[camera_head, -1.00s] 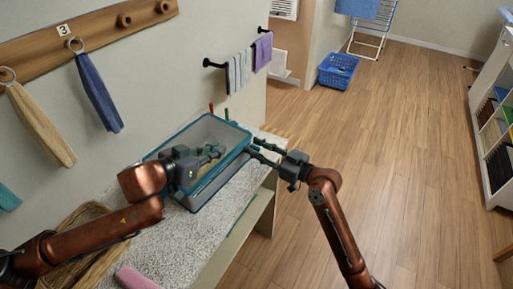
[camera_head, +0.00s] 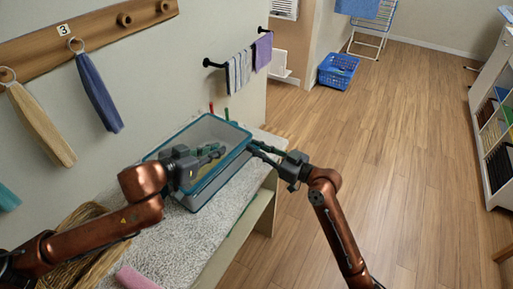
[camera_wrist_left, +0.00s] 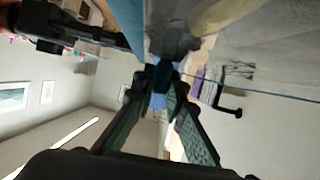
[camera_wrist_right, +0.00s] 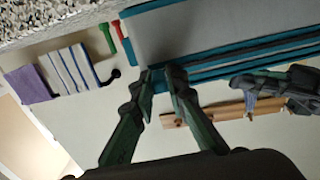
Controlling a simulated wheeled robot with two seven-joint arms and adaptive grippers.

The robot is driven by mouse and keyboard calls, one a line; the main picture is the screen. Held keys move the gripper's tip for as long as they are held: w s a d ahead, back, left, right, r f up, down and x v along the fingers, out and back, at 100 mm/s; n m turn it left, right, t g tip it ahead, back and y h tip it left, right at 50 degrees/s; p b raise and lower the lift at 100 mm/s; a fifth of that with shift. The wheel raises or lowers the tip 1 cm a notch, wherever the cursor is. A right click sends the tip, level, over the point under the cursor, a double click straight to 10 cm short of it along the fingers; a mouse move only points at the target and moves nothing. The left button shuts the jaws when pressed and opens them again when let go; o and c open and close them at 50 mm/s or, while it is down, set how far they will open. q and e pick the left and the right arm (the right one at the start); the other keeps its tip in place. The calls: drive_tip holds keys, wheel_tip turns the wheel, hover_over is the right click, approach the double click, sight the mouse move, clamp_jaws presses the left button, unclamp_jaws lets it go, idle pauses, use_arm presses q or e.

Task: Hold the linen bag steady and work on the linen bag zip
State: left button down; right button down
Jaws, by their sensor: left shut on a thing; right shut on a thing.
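The linen bag (camera_head: 213,124) is grey and see-through with teal edges, and stands on the pale speckled bench top. It also shows in the right wrist view (camera_wrist_right: 190,30). My left gripper (camera_head: 222,150) reaches over the bag from the left and is shut, seen against the clear panel; what lies between its fingers is hard to make out. My right gripper (camera_head: 250,147) is shut at the bag's right edge, with its fingertips against the teal trim in the right wrist view (camera_wrist_right: 160,72). The zip pull is too small to tell.
The speckled bench top (camera_head: 185,248) carries a wicker basket (camera_head: 85,215) and a pink rolled towel (camera_head: 135,279) in front. Red and green pegs or handles (camera_head: 227,114) stand behind the bag. Towels hang on the wall at left. The wooden floor (camera_head: 400,170) at right is open.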

sight(195, 194)
use_arm(q)
drive_tip(key=shift+w+a, duration=0.1)
use_arm(e)
drive_tip(key=s+a, duration=0.5)
drive_tip(key=s, duration=0.2)
drive_tip(key=s+a, duration=0.5)
drive_tip(key=s, duration=0.1)
drive_tip(key=s+a, duration=0.5)
drive_tip(key=s, duration=0.2)
drive_tip(key=shift+s+f, duration=0.15)
drive_tip(key=shift+s, duration=0.15)
drive_tip(key=c, duration=2)
unclamp_jaws()
drive_tip(key=shift+o, duration=0.2)
drive_tip(key=shift+d, duration=0.2)
drive_tip(key=v, duration=1.1)
drive_tip(key=shift+s+d, duration=0.2)
drive_tip(key=shift+d, duration=0.1)
